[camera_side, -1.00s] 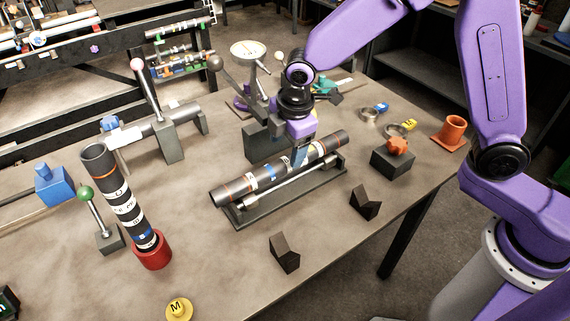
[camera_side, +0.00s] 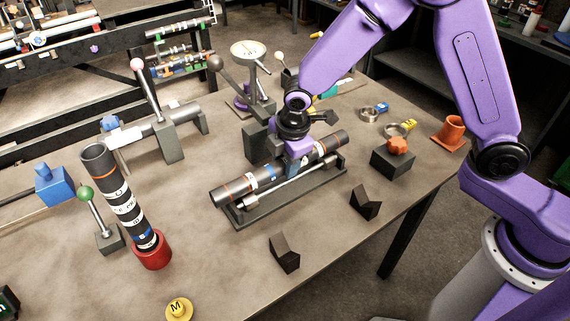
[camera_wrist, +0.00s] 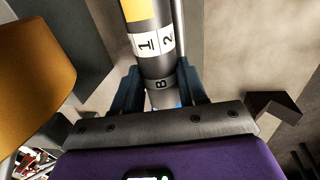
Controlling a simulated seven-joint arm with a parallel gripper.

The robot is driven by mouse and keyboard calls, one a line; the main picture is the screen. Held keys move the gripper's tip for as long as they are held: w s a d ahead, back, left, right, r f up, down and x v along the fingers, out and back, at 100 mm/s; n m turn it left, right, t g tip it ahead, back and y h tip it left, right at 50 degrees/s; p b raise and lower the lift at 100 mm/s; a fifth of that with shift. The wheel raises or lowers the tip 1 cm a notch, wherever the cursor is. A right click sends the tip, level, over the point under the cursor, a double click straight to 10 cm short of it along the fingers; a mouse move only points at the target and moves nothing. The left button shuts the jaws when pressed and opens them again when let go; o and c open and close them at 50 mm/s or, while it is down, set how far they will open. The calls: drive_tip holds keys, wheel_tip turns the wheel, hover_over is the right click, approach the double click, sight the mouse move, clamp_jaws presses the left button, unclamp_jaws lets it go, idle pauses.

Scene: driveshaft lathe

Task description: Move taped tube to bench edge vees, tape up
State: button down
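The taped tube (camera_side: 240,186), dark with orange bands and white and blue bands, lies on its side on a low dark rack (camera_side: 238,218). My gripper (camera_side: 293,172) is down over its middle, fingers pointing down. In the wrist view, my gripper (camera_wrist: 161,92) has one finger on each side of the tube (camera_wrist: 150,45); whether both touch it is unclear. Numbered white labels and a "B" face the wrist camera. Two black vees, a near one (camera_side: 285,254) and a far one (camera_side: 365,203), stand empty along the bench's front edge.
A thin steel rod (camera_side: 275,193) runs along the rack's front. A dark tube stands upright in a red cup (camera_side: 152,251) at left. A black block with an orange knob (camera_side: 393,160) stands right of the rack. Bare bench lies between rack and vees.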

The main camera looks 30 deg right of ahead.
sight(284, 158)
drive_tip(key=shift+r, duration=0.1)
drive_tip(key=shift+r, duration=0.45)
wheel_tip(284, 158, up, 3)
drive_tip(key=shift+s+f, duration=0.1)
drive_tip(key=shift+f, duration=0.1)
drive_tip(key=s+d+r, duration=0.6)
drive_tip(key=s+r, duration=0.3)
drive_tip(key=s, duration=0.3)
drive_tip(key=s+a+f, duration=0.3)
drive_tip(key=a+f, duration=0.3)
drive_tip(key=shift+s, duration=0.4)
drive_tip(key=shift+f, duration=0.2)
drive_tip(key=shift+f, duration=4.15)
